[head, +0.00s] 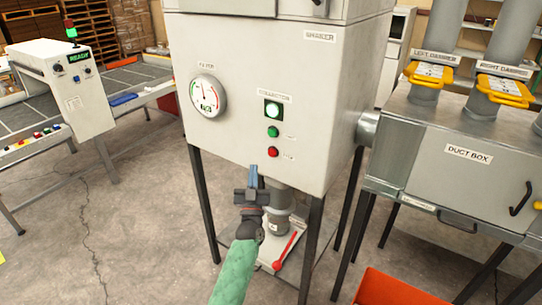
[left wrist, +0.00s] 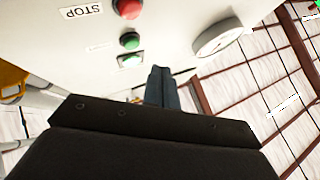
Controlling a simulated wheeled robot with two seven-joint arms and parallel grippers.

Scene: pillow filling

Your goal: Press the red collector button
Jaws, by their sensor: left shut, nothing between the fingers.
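The red collector button (head: 273,152) sits on the front of the pale cabinet (head: 240,125), beside a "STOP" label and below a green button (head: 273,131). In the left wrist view, which is upside down, the red button (left wrist: 127,8) shows at the top, with the green button (left wrist: 130,41) under it. My left gripper (head: 253,175) is shut and empty, its fingers pointing up, a little below and left of the red button in the head view. Its closed fingers (left wrist: 161,84) look apart from the button in the left wrist view. My right gripper is out of view.
A lit green indicator (head: 273,110) and a round gauge (head: 208,95) are on the same panel. A grey pipe and a red-handled lever (head: 285,251) are under the cabinet. The duct box (head: 467,153) stands at right, an orange-red bin (head: 395,290) in front.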

